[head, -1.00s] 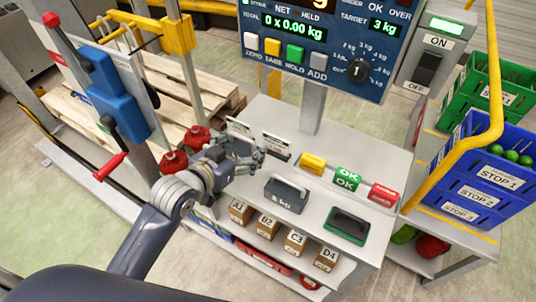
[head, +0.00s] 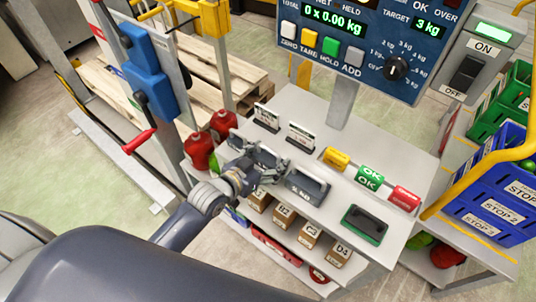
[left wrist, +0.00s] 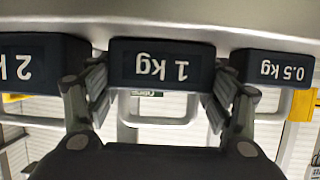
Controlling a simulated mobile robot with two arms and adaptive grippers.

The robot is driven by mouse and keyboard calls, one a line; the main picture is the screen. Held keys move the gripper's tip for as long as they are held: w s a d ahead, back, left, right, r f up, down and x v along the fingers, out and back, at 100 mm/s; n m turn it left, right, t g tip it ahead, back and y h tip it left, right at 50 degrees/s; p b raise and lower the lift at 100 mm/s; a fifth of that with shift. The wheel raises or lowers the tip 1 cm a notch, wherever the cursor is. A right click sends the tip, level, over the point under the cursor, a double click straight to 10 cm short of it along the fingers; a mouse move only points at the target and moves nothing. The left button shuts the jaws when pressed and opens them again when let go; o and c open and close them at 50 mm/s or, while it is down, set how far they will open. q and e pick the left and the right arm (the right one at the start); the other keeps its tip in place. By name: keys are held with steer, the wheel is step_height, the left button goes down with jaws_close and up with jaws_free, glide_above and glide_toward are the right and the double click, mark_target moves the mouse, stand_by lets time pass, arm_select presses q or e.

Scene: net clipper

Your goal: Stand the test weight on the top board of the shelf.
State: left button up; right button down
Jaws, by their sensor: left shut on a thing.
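The 1 kg test weight (left wrist: 160,65) is a dark block with white lettering, upside down in the left wrist view, with a light handle. My left gripper (left wrist: 160,90) has one finger on each side of it and is shut on it. In the head view the left gripper (head: 266,174) is low at the row of weights and partly hides the 1 kg weight. The 2 kg weight (head: 307,186) stands to its right on the white top board (head: 300,222). The 0.5 kg weight (left wrist: 272,67) is beside it in the wrist view. My right gripper is not in view.
Red containers (head: 199,150) stand left of my gripper. Small signs (head: 301,137), coloured blocks (head: 369,178) and a green-edged black pad (head: 364,224) occupy the board. Labelled boxes (head: 285,217) sit below. The scale display (head: 350,40) rises behind; blue bins (head: 500,200) stand right.

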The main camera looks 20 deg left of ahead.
arm_select(q)
steer(key=shift+r, duration=0.15)
steer(key=o, duration=1.7)
steer(key=shift+f, duration=0.25)
steer(key=shift+c, duration=0.2)
steer(key=shift+s, duration=0.1)
steer(key=shift+r, duration=0.2)
steer(key=shift+s+a, duration=0.15)
steer(key=shift+s, duration=0.15)
steer(key=b+v, duration=0.1)
steer(key=v, duration=1)
steer(key=shift+r+b, duration=0.2)
steer(key=shift+b, duration=0.1)
